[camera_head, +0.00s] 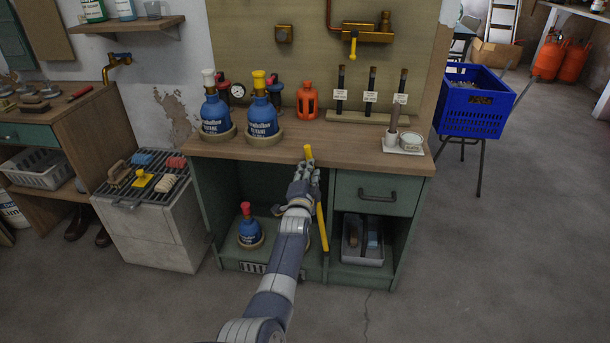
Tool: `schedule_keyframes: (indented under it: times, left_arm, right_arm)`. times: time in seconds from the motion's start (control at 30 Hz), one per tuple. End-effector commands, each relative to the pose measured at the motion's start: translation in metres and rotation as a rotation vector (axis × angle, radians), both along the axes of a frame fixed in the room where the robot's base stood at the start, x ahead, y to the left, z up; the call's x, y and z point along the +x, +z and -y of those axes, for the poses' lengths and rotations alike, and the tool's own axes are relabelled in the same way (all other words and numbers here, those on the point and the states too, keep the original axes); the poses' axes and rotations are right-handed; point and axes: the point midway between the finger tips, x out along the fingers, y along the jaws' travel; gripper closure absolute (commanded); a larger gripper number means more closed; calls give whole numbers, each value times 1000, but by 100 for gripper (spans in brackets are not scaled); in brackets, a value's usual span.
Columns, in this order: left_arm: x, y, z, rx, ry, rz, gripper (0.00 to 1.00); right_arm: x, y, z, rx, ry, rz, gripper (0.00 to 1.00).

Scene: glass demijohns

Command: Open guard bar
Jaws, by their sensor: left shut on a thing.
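The yellow guard bar (322,228) stands nearly upright in front of the green workbench's middle post, leaning slightly left at its top. Its upper tip shows just above my left gripper, in front of the bench top's edge. My left gripper (308,172) is shut on the upper part of the bar, and its fingers hide part of it. To the left of the bar is an open lower bay, where a small blue bottle with a red top (249,231) stands. My right gripper is not in view.
Two blue bottles (215,116) (263,117) and an orange container (307,101) stand on the bench top (290,142). A drawer (377,194) is at right, above a grey bin (362,240). A grill-topped box (150,222) stands left. The floor at front right is clear.

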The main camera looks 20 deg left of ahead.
Motion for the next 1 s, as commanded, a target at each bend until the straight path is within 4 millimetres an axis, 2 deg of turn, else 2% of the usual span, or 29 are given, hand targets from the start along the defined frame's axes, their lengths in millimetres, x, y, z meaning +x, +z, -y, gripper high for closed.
schedule_keyframes:
  times: [0.33, 0.37, 0.43, 0.77, 0.87, 1.0]
  left_arm:
    - [0, 0, 0, 5, 0, -1, 100]
    - [0, 0, 0, 5, 0, -1, 68]
    - [0, 0, 0, 5, 0, -1, 54]
    - [0, 0, 0, 3, 0, -1, 54]
    - [0, 5, 0, 3, 0, 1, 54]
    - [0, 22, 0, 3, 1, 3, 54]
  right_arm:
    - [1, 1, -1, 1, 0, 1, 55]
    - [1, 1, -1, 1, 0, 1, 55]
    - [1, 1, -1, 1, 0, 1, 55]
    - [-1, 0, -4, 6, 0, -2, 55]
    - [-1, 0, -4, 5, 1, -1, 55]
    - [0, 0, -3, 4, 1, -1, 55]
